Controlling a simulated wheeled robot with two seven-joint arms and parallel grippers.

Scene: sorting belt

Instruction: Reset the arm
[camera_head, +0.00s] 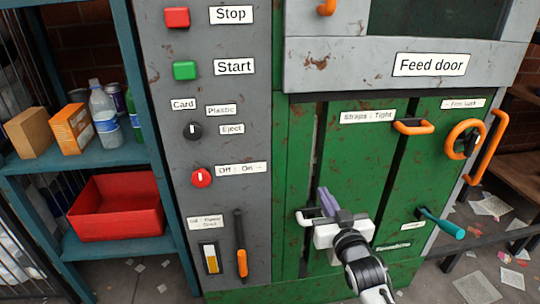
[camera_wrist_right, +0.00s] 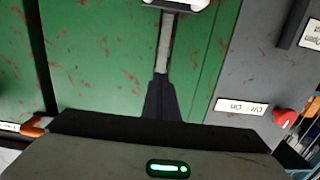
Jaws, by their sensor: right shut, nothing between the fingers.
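My right gripper (camera_head: 328,201) is in front of the green machine door (camera_head: 365,160), low and near its left part. Its fingers are shut with nothing between them, and its arm comes in from the bottom right. In the right wrist view the dark fingers (camera_wrist_right: 160,98) point at the green panel. A white handle (camera_head: 304,217) shows just left of the gripper in the head view; whether they touch I cannot tell. My left gripper is not in view.
The grey control panel (camera_head: 215,130) has a red Stop button (camera_head: 177,17), a green Start button (camera_head: 184,70) and a red knob (camera_head: 201,177). Orange handles (camera_head: 413,127) and a teal lever (camera_head: 440,223) stick out at right. A red bin (camera_head: 116,206) sits on the left shelf.

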